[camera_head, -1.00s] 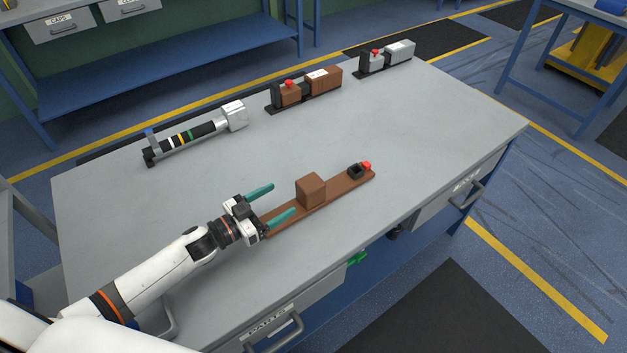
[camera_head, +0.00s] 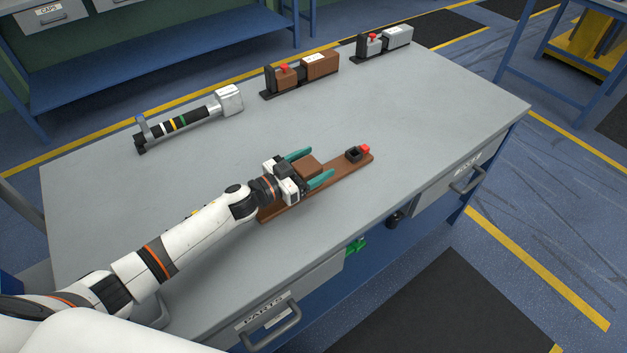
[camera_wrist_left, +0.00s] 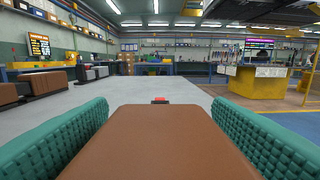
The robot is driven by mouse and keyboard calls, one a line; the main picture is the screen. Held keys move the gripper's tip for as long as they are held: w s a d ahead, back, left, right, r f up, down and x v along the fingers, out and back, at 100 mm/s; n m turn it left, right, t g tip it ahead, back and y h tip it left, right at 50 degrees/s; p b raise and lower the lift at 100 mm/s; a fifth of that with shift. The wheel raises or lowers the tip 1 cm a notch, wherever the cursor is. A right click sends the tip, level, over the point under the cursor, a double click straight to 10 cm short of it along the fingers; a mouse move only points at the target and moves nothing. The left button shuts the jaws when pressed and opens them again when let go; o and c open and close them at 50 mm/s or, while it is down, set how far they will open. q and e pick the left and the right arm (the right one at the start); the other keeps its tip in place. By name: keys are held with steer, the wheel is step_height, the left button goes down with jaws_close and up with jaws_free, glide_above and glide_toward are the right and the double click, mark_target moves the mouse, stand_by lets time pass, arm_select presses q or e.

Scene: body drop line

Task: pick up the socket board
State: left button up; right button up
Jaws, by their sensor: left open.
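The socket board (camera_head: 335,172) is a long brown plank lying on the grey workbench. It carries a brown block (camera_head: 309,166) near its middle, and a black square socket (camera_head: 353,154) with a red piece at its far right end. My left gripper (camera_head: 310,167) is open, with one green finger on each side of the brown block. In the left wrist view the block (camera_wrist_left: 160,145) fills the space between the two green fingers, with a narrow gap at each side. The red piece (camera_wrist_left: 160,100) shows beyond it. The board's near left part is partly hidden by my arm. My right gripper is not in view.
Behind the board stand a black and silver tool with coloured bands (camera_head: 185,120), a brown unit with a red button (camera_head: 300,75) and a grey unit (camera_head: 383,43). The workbench (camera_head: 420,110) is clear to the right of the board.

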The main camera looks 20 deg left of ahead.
arm_select(q)
steer(key=shift+w+d, duration=0.15)
steer(key=shift+w, duration=0.05)
steer(key=shift+r, duration=0.1)
steer(key=c, duration=1.4)
